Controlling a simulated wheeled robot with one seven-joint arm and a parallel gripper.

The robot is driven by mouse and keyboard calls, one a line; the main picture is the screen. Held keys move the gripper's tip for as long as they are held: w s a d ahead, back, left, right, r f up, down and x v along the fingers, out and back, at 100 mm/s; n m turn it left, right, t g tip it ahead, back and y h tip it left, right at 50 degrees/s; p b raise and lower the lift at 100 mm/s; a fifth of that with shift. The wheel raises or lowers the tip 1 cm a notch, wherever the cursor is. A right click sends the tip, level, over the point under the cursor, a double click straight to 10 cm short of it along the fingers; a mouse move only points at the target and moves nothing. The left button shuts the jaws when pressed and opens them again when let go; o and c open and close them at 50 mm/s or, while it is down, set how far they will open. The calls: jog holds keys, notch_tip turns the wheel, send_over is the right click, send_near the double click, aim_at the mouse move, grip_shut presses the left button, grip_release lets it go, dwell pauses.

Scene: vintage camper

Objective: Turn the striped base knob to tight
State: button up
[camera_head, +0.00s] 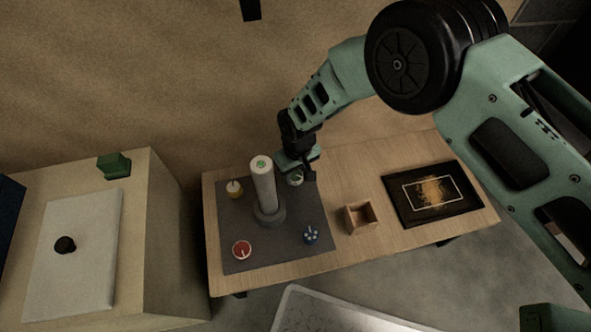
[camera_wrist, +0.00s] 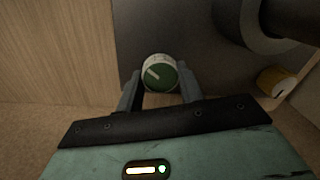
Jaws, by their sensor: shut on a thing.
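A green-topped round knob (camera_wrist: 160,72) with a pale side and a white pointer line stands near the mat's edge in the wrist view. Its pointer slants to the upper left there. It also shows in the head view (camera_head: 295,181), partly hidden by my gripper. My gripper (camera_wrist: 160,84) is shut on this knob, one finger on each side. Other knobs on the dark mat (camera_head: 236,210) are a yellow one (camera_head: 234,187), a red one (camera_head: 242,250) with a white line, and a blue one (camera_head: 311,236). I cannot make out tightness marks or clear stripes.
A tall pale post (camera_head: 264,185) on a round grey base (camera_head: 269,214) stands mid-mat, close to my gripper. A small wooden box (camera_head: 359,218) and a dark framed picture (camera_head: 408,207) lie to the right. Bare wood (camera_head: 346,182) shows between mat and picture.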

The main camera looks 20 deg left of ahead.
aim_at(298, 175)
jog(key=m+p, duration=0.1)
jog(key=m, duration=0.3)
jog(key=shift+m, duration=1.9)
jog(key=o, duration=1)
notch_tip(298, 175, up, 12)
jog(key=p, duration=0.3)
jog(key=shift+d, duration=0.35)
